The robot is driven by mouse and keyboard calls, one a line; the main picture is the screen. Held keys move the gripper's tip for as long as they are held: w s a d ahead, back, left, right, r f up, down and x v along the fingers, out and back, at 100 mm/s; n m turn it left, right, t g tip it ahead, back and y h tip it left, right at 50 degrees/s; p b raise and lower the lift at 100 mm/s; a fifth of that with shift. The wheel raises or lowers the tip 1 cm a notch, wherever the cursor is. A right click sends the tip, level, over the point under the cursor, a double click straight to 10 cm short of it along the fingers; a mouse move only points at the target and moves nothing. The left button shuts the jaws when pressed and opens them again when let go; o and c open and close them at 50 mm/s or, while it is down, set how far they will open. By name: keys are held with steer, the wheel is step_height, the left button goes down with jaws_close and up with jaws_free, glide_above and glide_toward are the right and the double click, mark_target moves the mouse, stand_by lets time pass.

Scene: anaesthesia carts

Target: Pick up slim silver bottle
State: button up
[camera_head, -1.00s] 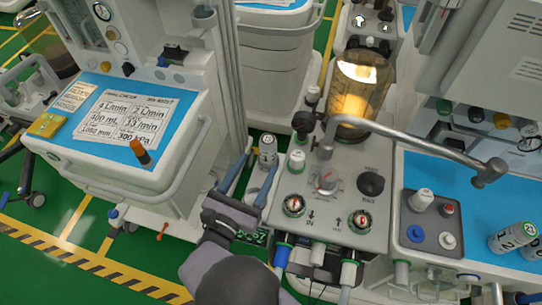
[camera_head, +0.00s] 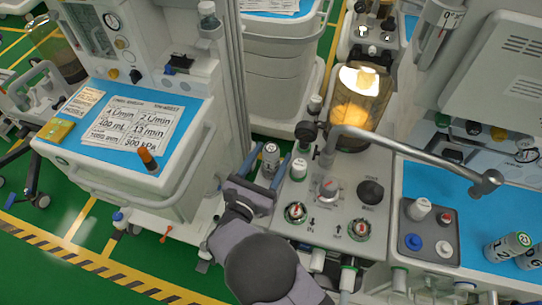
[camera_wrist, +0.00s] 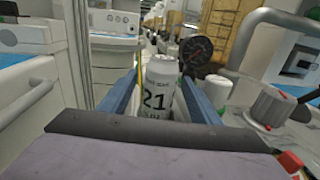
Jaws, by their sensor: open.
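A slim silver bottle (camera_head: 271,156) with a pale cap stands upright beside the grey control panel. In the wrist view the same bottle (camera_wrist: 159,92) shows a large black "21" on its label, and its lower end is hidden behind my gripper. My gripper (camera_head: 267,161) is open, with one blue finger on each side of the bottle. In the wrist view, the bottle stands between the two fingers of my gripper (camera_wrist: 157,85), with a gap visible on its left; contact on its right I cannot tell.
The control panel (camera_head: 334,222) with knobs and a white-capped bottle (camera_head: 299,170) is close to the right finger. A curved grey metal arm (camera_head: 420,157) crosses above it. A cart with a handle (camera_head: 150,215) stands left. More silver cans (camera_head: 507,246) are at far right.

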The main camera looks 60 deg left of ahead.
steer(key=shift+w+a, duration=0.15)
steer(key=shift+w, duration=0.1)
steer(key=c, duration=1.3)
steer(key=shift+r, duration=0.15)
steer(key=shift+r+b, duration=0.75)
steer(key=shift+r, duration=4.15)
